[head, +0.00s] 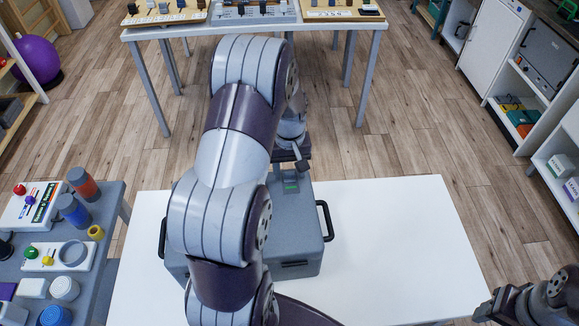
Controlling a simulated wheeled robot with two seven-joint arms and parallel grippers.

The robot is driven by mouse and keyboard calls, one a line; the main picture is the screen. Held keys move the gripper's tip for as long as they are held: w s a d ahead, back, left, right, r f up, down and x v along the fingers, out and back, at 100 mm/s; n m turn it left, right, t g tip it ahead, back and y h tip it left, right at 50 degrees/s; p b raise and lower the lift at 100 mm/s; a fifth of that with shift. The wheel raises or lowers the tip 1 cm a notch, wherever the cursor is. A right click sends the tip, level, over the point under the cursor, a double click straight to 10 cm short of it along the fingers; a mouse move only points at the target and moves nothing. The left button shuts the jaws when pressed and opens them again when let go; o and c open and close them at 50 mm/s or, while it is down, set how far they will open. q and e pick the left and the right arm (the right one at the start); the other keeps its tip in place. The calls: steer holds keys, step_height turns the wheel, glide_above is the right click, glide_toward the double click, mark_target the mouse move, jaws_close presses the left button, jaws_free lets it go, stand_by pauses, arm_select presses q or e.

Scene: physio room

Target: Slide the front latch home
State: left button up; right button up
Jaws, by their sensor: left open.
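A grey case (297,228) with black side handles (325,221) stands on a white table (400,235). My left arm passes in front of it and hides much of its left and middle. My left gripper (299,162) is open above the far edge of the case, close to a small dark part with a green mark (291,184) on top. I cannot tell whether it touches the case. A dark recess (295,263) shows low on the near face; the front latch itself I cannot make out. My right gripper (488,307) is at the bottom right, apart from the case; its jaws are unclear.
The white table is bare to the right of the case. A grey side table (105,262) at left holds cups, jars and boards. Another table (250,27) with peg boards stands at the back. Shelves line the right edge, and a purple ball (38,58) lies at the far left.

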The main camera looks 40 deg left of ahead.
arm_select(q)
jaws_close()
steer(key=shift+w+a+r, duration=0.1)
steer(key=shift+w+a, duration=0.05)
steer(key=shift+w+a+p, duration=0.2)
steer(key=shift+p, duration=0.1)
jaws_free()
step_height(320, 180, up, 13)
steer(key=shift+f, duration=0.2)
